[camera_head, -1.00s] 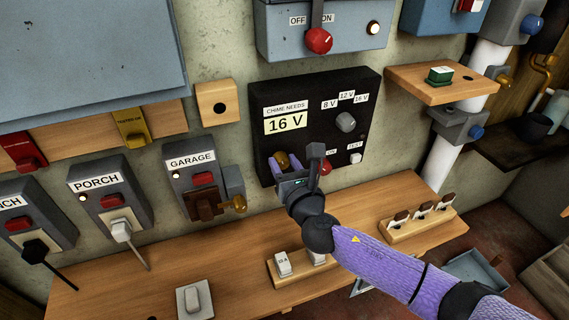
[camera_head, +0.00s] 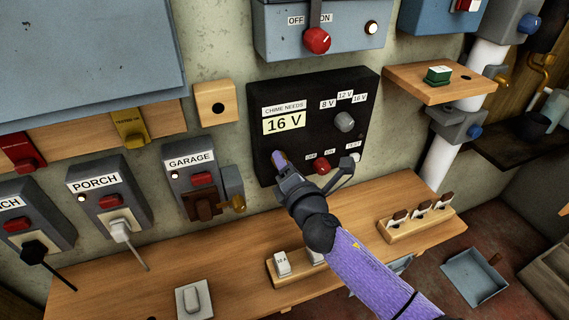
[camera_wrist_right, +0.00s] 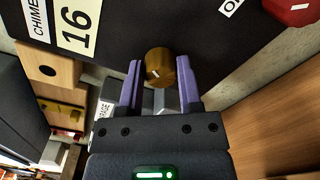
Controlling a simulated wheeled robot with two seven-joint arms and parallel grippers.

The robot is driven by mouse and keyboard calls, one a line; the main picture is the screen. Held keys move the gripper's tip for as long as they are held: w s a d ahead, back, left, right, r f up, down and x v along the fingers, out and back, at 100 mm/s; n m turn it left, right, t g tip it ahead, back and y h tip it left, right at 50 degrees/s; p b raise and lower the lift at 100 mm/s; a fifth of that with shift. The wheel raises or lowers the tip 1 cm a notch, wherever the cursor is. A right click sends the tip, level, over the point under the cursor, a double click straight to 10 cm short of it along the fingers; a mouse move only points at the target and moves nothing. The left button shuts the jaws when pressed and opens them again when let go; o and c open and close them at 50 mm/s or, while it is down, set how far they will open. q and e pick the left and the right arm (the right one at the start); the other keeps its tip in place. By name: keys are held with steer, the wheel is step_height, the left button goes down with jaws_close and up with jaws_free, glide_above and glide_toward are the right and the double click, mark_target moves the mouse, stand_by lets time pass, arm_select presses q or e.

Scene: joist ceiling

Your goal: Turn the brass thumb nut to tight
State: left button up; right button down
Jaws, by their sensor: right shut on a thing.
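The brass thumb nut (camera_wrist_right: 160,66) sits low on the left of the black chime panel (camera_head: 262,107). In the right wrist view it is round and brown-gold, with a short pale mark on its face. My right gripper (camera_wrist_right: 159,74) is shut on it, with one purple finger on each side. In the head view the right gripper (camera_head: 281,160) reaches the panel from the lower right, and its finger and wrist hide most of the nut. My left gripper is not in view.
The panel carries a grey voltage knob (camera_head: 344,122) and a red switch (camera_head: 322,167) just right of my gripper. The GARAGE box (camera_head: 193,160) stands to the left. Below is a wooden bench (camera_head: 230,262) with a switch block (camera_head: 283,264) close under my forearm.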

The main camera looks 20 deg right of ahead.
arm_select(q)
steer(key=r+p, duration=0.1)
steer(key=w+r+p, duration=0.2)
steer(key=p, duration=0.1)
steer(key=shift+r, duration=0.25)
arm_select(e)
steer(key=m, duration=1.2)
steer(key=f+m, duration=0.1)
steer(key=m, duration=0.5)
steer(key=shift+a, duration=0.1)
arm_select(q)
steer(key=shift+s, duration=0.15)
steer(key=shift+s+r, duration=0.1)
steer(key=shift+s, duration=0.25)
arm_select(e)
steer(key=shift+m, duration=0.4)
